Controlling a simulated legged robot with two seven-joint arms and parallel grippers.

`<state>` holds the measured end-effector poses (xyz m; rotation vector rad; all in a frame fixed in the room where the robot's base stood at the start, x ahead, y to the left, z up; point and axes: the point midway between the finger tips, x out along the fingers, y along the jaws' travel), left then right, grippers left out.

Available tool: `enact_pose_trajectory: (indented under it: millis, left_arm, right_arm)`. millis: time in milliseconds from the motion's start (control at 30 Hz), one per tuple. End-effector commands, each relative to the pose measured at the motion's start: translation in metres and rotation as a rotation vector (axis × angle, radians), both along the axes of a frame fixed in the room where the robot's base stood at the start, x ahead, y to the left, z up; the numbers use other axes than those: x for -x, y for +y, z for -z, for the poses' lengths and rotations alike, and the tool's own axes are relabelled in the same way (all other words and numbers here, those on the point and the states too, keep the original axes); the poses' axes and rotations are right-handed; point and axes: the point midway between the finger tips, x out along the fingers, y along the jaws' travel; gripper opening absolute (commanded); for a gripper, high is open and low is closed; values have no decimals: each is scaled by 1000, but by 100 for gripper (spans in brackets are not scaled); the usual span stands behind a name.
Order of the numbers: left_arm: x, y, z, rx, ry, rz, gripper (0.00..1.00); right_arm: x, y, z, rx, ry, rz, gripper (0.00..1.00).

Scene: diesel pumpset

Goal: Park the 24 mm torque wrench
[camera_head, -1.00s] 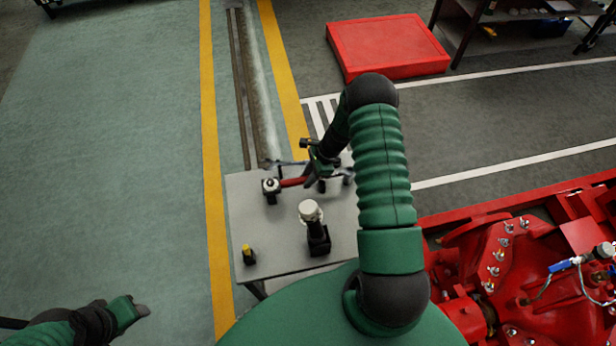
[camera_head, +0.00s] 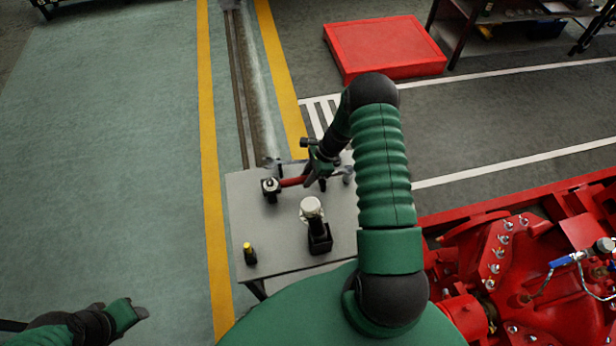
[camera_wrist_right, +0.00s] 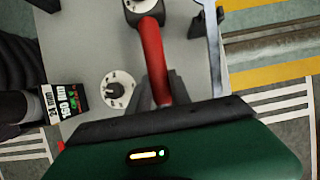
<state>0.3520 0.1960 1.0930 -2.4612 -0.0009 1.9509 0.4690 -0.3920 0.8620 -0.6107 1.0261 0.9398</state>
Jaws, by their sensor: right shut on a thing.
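The torque wrench has a red handle (camera_head: 292,181) and a dark, pale-topped head (camera_head: 270,185), over the left part of the grey table. My right gripper (camera_head: 314,175) is shut on the red handle. In the right wrist view the handle (camera_wrist_right: 154,60) runs up between the dark fingers to the round head (camera_wrist_right: 141,8). Whether the wrench touches the table is unclear. A black block with a label (camera_wrist_right: 64,104) reading 24 mm and 350 Nm shows at left in that view. My left gripper (camera_head: 130,312) is low at left, away from the table; its opening is unclear.
The grey table (camera_head: 285,257) carries a black holder (camera_head: 319,240) with a white-topped cylinder and a small yellow-topped piece (camera_head: 249,253). A white disc (camera_wrist_right: 118,88) lies beside the handle in the wrist view. Red pump machinery (camera_head: 500,265) stands right. The floor at left is clear.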

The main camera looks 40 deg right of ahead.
Motion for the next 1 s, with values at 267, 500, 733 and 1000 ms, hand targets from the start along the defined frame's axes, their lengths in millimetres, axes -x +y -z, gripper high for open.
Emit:
enact_pose_trajectory:
  millis: [267,500,733,1000]
  left_arm:
    - [0,0,0,0,0,0,45]
    - [0,0,0,0,0,0,45]
    - [0,0,0,0,0,0,45]
    - [0,0,2,0,0,0,45]
  right_arm:
    - [0,-3,0,-3,-1,1,0]
    - [-1,-3,0,0,-3,1,31]
    - [-1,-2,0,-1,-1,1,50]
    - [1,-4,-2,-1,-1,1,50]
